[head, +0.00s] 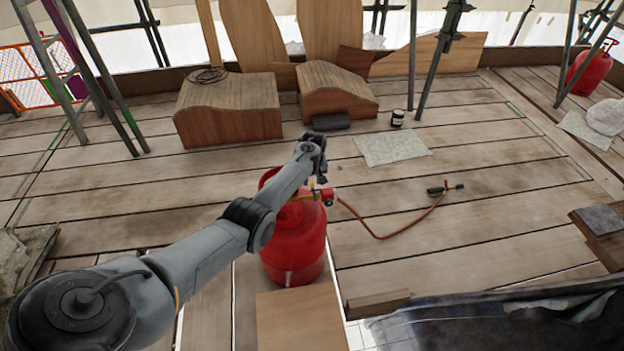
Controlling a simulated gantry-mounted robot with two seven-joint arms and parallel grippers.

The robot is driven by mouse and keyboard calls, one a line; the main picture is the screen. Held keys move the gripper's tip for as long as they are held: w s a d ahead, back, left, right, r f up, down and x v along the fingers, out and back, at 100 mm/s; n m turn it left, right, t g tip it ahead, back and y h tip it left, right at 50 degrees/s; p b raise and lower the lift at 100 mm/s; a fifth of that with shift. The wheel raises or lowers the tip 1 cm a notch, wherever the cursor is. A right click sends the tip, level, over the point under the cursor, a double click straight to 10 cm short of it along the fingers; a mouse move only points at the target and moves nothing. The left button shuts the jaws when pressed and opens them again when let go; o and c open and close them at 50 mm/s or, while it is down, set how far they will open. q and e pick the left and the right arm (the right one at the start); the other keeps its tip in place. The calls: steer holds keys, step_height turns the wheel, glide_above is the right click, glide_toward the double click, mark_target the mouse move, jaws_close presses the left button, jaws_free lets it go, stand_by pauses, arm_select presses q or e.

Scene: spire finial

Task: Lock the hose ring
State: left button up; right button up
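A red gas cylinder (293,258) stands upright on the plank deck in the middle of the head view. A red fitting (327,196) sits at its top right side, with an orange hose (372,231) leading off to the right. The hose ring is too small to make out on the fitting. My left gripper (322,178) hangs over the top of the cylinder, just above the fitting. Whether it touches the fitting, and whether its fingers are open or shut, I cannot tell. My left arm hides part of the cylinder's top. My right gripper is not in view.
The hose ends at a dark torch (445,188) on the deck. A pale sheet (392,149), a small jar (397,118) and wooden blocks (228,110) lie behind. Another red cylinder (590,70) stands far right. A wooden board (300,318) lies in front. The right-centre deck is mostly clear.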

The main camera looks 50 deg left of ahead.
arm_select(q)
step_height(320, 180, up, 8)
steer(key=d+p, duration=0.1)
steer(key=p, duration=0.3)
steer(key=shift+s+p, duration=0.25)
steer(key=shift+p, duration=0.1)
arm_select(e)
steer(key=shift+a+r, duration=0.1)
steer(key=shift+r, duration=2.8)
arm_select(q)
step_height(320, 180, up, 4)
steer(key=w+t+y, duration=0.1)
steer(key=t+y, duration=0.1)
glide_toward(313, 187)
steer(key=shift+g+y, duration=0.3)
steer(key=shift+g, duration=0.1)
steer(key=b+x, duration=0.4)
steer(key=x, duration=0.1)
steer(key=b+x, duration=0.2)
steer(key=shift+w+a+f, duration=0.1)
steer(key=shift+w+a, duration=0.05)
steer(key=shift+w, duration=0.3)
steer(key=shift+w+a+f+b, duration=0.25)
steer(key=shift+a+f+b, duration=0.15)
steer(key=shift+f+b, duration=0.2)
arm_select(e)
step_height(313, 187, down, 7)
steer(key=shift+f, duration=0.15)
